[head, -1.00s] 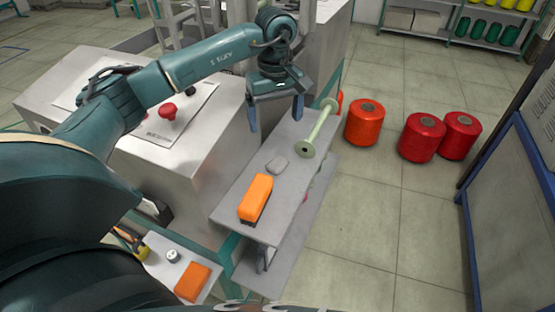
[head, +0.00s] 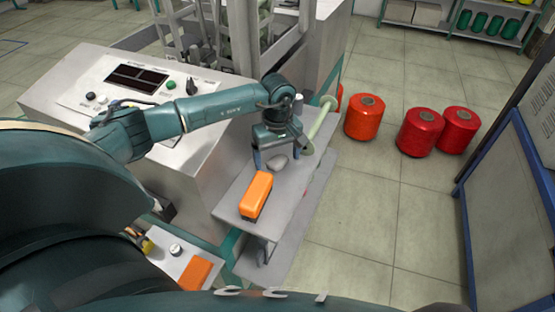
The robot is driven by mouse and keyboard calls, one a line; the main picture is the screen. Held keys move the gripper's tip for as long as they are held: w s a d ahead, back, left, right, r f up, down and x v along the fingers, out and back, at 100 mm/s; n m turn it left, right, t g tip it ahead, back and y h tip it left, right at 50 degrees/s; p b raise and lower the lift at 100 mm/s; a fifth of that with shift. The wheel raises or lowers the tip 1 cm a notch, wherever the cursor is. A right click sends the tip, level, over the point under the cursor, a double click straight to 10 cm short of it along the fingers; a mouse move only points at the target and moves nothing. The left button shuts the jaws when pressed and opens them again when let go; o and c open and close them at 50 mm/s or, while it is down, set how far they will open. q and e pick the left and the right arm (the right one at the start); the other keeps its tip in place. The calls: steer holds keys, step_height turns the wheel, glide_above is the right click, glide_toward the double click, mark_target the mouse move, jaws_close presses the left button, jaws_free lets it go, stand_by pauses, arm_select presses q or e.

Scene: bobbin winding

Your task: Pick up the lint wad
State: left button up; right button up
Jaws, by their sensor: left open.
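The lint wad (head: 277,163) is a small grey lump lying on the grey metal shelf (head: 232,200). My left gripper (head: 282,165) is open above it, pointing down, with one blue finger to each side of the wad in the head view. I cannot tell how far above the shelf the fingertips are. The wad's far edge is partly covered by the gripper. My right gripper is not in view.
An orange block-shaped item (head: 257,193) lies on the shelf just nearer than the wad. A pale green bobbin (head: 322,120) lies behind the gripper, partly hidden. Red and orange thread cones (head: 419,133) stand on the floor at right. A control panel (head: 135,77) stands at left.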

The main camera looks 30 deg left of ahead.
arm_select(q)
steer(key=c, duration=1.1)
